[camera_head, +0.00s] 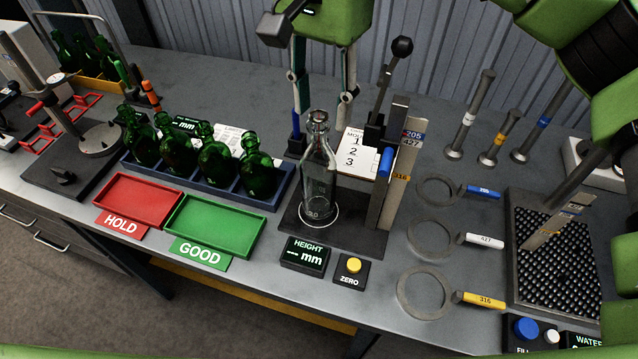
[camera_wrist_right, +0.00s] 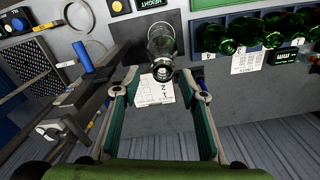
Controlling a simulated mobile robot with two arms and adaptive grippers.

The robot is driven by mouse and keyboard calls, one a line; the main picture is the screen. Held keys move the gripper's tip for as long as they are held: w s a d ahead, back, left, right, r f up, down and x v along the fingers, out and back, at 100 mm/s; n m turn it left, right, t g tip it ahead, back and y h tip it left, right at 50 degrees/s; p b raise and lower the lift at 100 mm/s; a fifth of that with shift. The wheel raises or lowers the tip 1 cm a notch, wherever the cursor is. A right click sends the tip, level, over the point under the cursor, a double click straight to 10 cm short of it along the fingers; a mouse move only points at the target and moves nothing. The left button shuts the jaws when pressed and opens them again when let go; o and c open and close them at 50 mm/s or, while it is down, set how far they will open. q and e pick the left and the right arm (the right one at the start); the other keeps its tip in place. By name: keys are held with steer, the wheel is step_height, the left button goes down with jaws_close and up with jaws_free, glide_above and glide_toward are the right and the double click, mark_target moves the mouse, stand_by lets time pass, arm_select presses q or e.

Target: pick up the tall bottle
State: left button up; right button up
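The tall bottle (camera_head: 318,180) is clear glass and stands upright on the dark base of the height gauge (camera_head: 345,232), inside a pale ring. My right gripper (camera_head: 320,135) points down from above and behind it, open, with one finger on each side of the bottle neck in the picture. In the right wrist view the bottle (camera_wrist_right: 163,45) shows mouth-first, just ahead of the open fingertips (camera_wrist_right: 160,76), with a gap on both sides. No contact is visible. My left gripper is in neither view.
The gauge post (camera_head: 397,165) and black-knobbed lever (camera_head: 390,85) stand close right of the bottle. Green bottles (camera_head: 215,162) fill a blue rack to the left. Red HOLD (camera_head: 140,200) and green GOOD (camera_head: 214,225) trays lie in front. Ring gauges (camera_head: 430,237) lie to the right.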

mark_target(318, 115)
steer(key=shift+f, duration=0.4)
steer(key=f, duration=0.1)
steer(key=f+p, duration=0.2)
steer(key=shift+a+f, duration=0.25)
steer(key=shift+f, duration=0.4)
steer(key=shift+c, duration=0.7)
jaws_close()
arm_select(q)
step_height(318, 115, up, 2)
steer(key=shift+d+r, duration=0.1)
arm_select(e)
steer(key=shift+r, duration=0.2)
